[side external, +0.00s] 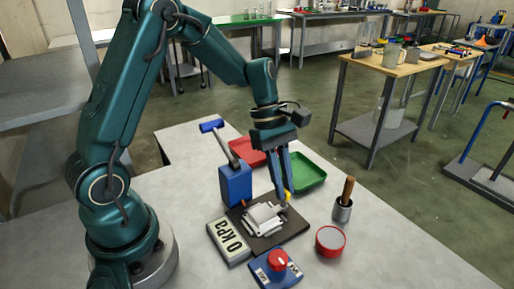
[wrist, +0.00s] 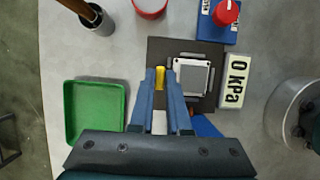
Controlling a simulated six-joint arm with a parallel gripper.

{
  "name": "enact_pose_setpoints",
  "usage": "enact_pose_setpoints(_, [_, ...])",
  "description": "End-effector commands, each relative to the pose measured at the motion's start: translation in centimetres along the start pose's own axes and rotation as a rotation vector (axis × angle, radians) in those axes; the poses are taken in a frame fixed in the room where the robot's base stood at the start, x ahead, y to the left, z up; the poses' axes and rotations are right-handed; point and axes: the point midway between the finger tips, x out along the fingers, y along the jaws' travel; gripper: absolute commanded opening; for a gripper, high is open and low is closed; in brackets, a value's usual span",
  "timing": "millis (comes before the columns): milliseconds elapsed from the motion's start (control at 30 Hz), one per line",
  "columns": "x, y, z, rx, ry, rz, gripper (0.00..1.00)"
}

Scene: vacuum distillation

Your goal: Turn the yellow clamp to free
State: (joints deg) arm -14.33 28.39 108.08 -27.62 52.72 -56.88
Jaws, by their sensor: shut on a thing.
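The yellow clamp (wrist: 160,78) sits at the edge of a white and grey block (wrist: 191,76) on a dark plate (wrist: 163,48). In the side external view the clamp (side external: 288,196) shows as a small yellow bit beside my gripper's fingertips. My gripper (side external: 281,205) points down at the dark plate, and its blue fingers are close together at the clamp. In the wrist view my gripper (wrist: 161,86) has its fingertips at the near end of the clamp, shut on it. The fingers hide part of the clamp, so its exact angle is hard to tell.
A gauge reading 0 kPa (side external: 229,241) and a blue box with a red knob (side external: 277,266) stand near the plate. A blue pump with a handle (side external: 235,184), a green tray (side external: 308,171), a red tray (side external: 243,150), a red dish (side external: 330,242) and a mortar with pestle (side external: 342,208) surround it.

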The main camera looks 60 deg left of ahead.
Motion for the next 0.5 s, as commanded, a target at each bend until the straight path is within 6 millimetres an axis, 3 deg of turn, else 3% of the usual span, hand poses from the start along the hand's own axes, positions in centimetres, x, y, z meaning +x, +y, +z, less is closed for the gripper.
enact_pose_setpoints(267, [-0.04,0.11,0.01,0.076,-0.001,-0.031,0.00])
enact_pose_setpoints(500, [-0.04,0.27,0.03,0.241,-0.002,-0.099,0.00])
